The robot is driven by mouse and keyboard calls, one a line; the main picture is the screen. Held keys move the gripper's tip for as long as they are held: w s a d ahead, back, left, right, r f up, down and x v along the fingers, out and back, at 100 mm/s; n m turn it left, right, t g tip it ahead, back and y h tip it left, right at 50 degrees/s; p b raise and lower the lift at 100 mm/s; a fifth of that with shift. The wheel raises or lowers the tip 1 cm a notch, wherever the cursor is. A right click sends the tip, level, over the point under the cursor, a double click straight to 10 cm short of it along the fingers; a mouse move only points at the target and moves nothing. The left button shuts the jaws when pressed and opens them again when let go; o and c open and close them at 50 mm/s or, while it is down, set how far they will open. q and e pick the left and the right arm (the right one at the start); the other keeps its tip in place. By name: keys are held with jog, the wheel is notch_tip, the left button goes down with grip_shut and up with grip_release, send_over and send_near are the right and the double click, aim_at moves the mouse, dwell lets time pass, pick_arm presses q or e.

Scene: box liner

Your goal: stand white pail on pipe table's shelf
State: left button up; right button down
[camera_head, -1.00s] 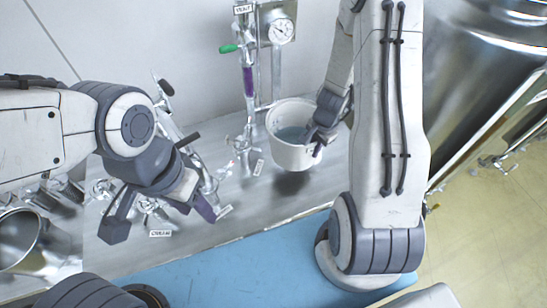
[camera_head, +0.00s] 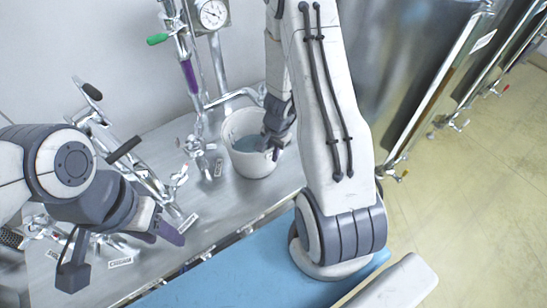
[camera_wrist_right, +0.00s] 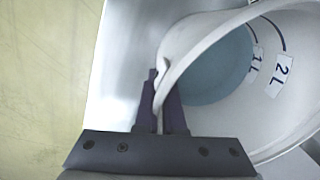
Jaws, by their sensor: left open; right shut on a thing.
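The white pail (camera_head: 251,164) is upright over the steel pipe table's shelf (camera_head: 222,200), near its right end; whether its base touches the metal I cannot tell. My right gripper (camera_head: 272,142) is shut on the pail's rim at its right side. In the right wrist view the fingers (camera_wrist_right: 160,105) pinch the white rim (camera_wrist_right: 192,58), and 1L and 2L marks show on the inner wall. The pail's inside looks blue-grey at the bottom. My left gripper (camera_head: 120,252) is open and empty over the left part of the shelf, away from the pail.
Pipes with valves, a purple sleeve (camera_head: 190,77) and a green handle (camera_head: 157,39) stand left of the pail. A pressure gauge (camera_head: 213,14) is behind. A blue surface (camera_head: 245,275) lies in front. Large steel tanks (camera_head: 400,60) and open yellowish floor (camera_head: 480,190) are at right.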

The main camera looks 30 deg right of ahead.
dwell(0.3)
jog(key=shift+f, duration=0.2)
jog(key=c, duration=1)
grip_release()
jog(key=shift+r, duration=0.1)
jog(key=r+p, duration=0.3)
jog(key=r, duration=0.1)
jog(key=r+p, duration=0.3)
jog(key=r, duration=0.1)
jog(key=s+r+p, duration=0.1)
jog(key=r+p, duration=0.2)
jog(key=r, duration=0.1)
jog(key=shift+d+r, duration=0.1)
jog(key=shift+d, duration=0.1)
